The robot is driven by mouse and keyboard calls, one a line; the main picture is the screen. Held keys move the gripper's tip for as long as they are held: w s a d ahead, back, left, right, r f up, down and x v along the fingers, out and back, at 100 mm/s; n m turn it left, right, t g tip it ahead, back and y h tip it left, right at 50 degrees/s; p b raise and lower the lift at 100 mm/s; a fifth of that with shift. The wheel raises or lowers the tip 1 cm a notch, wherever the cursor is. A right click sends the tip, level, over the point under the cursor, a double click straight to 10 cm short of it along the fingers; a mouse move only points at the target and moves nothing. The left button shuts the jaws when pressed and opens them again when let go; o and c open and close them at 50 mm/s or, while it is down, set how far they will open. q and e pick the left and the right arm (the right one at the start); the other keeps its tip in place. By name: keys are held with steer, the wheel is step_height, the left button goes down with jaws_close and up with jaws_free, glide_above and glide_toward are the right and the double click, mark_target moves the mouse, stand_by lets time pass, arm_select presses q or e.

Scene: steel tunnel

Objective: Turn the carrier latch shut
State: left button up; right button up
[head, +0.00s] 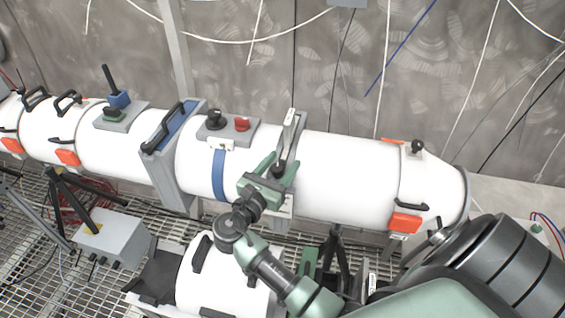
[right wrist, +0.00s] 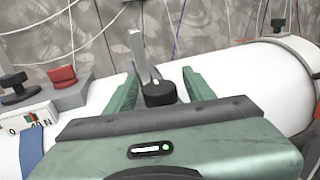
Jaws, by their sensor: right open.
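The carrier latch appears to be the pale grey lever (head: 289,130) on the side of the long white cylinder (head: 345,170). It stands nearly upright, tilted slightly, on a dark round hub. In the right wrist view the lever (right wrist: 141,55) rises from the black hub (right wrist: 159,94) and leans a little left. My right gripper (head: 278,164) is open, with its green fingers on either side of the hub; it also shows in the right wrist view (right wrist: 160,82). I cannot tell whether either finger touches. My left gripper is not in view.
Left of the latch are a black knob (head: 215,118), a red knob (head: 242,124) and a blue strap (head: 219,175). A framed blue gate (head: 175,130) crosses the tube further left. A short white cylinder (head: 205,285) lies below. Cables hang on the back wall.

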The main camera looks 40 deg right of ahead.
mark_target(273, 175)
steer(key=b+v, duration=0.2)
steer(key=v, duration=0.4)
steer(key=shift+s+a+f+b, duration=0.1)
steer(key=shift+s+a+b, duration=0.1)
steer(key=shift+a+b, duration=0.1)
steer(key=shift+s+a, duration=0.1)
steer(key=shift+a, duration=0.15)
